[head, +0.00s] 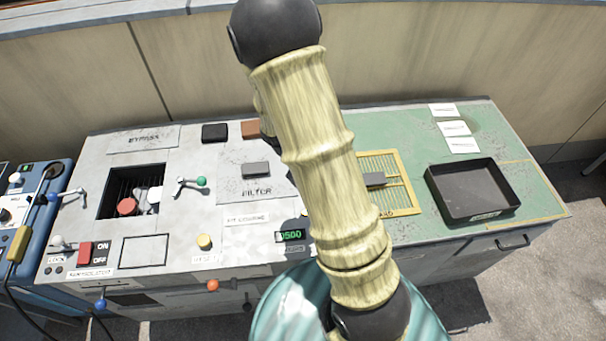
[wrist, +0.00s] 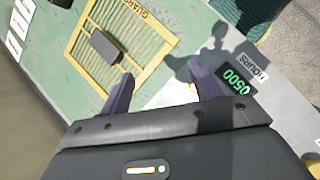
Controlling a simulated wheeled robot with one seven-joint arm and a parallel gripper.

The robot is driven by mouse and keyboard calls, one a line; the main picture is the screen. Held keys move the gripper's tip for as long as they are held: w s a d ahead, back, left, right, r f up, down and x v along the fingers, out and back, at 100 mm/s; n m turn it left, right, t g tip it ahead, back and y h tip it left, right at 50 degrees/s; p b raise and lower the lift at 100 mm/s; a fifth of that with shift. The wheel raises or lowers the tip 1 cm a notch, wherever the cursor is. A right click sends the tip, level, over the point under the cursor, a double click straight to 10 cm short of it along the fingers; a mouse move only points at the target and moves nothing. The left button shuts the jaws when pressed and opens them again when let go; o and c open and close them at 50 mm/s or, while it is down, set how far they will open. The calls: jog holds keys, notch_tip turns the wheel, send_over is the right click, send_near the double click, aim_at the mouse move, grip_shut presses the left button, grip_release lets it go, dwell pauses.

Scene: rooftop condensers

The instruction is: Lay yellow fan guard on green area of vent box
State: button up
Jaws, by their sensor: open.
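The yellow fan guard (head: 402,168), a slatted frame with a dark grey block handle, lies flat on the green area (head: 400,128) of the vent box (head: 290,262). My arm hides its left part in the head view. The wrist view shows the guard (wrist: 145,41) with its handle (wrist: 105,46) and a label strip along one edge. My gripper (wrist: 162,72) is open and empty, its two dark fingers apart, with the handle outside them to the left. The gripper is hidden behind my arm in the head view.
A black tray (head: 472,218) stands right of the guard, and white cards (head: 458,136) lie behind it. The grey left part of the top holds switches, levers, a dark opening (head: 118,187) and small blocks. A blue unit (head: 38,215) stands at the far left.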

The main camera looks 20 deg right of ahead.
jog(key=s+a+r+m+t+y, duration=0.4)
jog(key=a+r+m, duration=0.3)
jog(key=r, duration=0.4)
jog(key=shift+r+m+t+y, duration=0.3)
jog(key=shift+t+y, duration=0.4)
jog(key=shift+t, duration=0.2)
